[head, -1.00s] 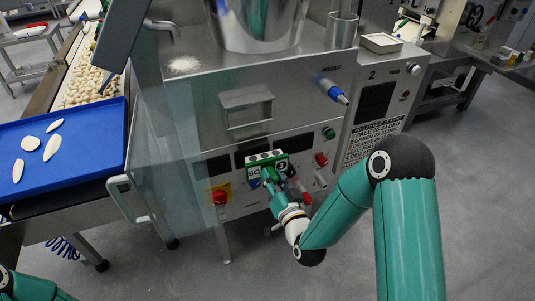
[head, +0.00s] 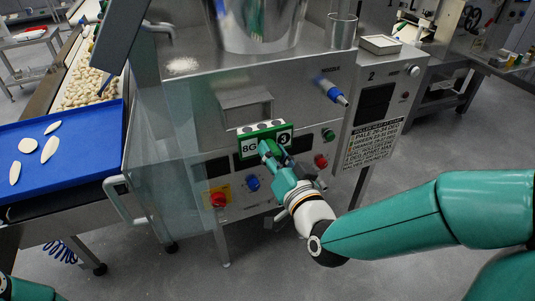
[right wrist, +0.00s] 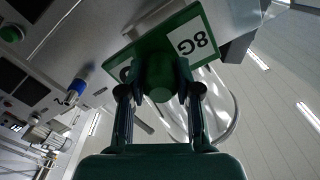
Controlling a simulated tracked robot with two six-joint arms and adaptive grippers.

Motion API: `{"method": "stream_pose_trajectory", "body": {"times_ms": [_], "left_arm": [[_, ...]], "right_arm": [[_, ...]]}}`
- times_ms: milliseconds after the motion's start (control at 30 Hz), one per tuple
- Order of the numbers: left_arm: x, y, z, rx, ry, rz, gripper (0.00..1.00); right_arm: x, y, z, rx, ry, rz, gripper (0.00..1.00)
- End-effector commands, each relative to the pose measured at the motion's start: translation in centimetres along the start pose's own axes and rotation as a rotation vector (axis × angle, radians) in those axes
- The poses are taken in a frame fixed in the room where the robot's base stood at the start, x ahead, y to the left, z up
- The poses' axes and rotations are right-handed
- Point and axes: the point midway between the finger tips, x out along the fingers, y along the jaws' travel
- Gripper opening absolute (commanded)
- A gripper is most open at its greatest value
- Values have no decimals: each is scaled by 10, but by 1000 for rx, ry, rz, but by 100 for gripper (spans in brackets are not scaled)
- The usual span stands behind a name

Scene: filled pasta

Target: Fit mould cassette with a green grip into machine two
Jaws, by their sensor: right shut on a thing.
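The cassette is just below the machine's projecting steel housing (head: 247,108) and covers part of the front panel. In the right wrist view the cassette (right wrist: 203,35) is tilted, with the grip between both fingers. I cannot tell whether it touches the machine. My left gripper is out of view.
A blue tray (head: 80,165) with pale dough pieces stands at the left, beside a clear guard (head: 165,150). Red, blue and green buttons lie below. The floor at the right is open.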

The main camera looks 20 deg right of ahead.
Motion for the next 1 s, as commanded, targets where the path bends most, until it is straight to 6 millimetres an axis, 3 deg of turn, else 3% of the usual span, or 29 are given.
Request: {"method": "stream_pose_trajectory", "body": {"times_ms": [300,700,1000], "left_arm": [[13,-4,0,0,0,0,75],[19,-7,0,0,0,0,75],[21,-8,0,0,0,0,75]], "right_arm": [[-2,0,0,2,11,-13,0],[36,0,-1,2,11,-11,0],[53,0,-1,1,10,-11,0]]}}
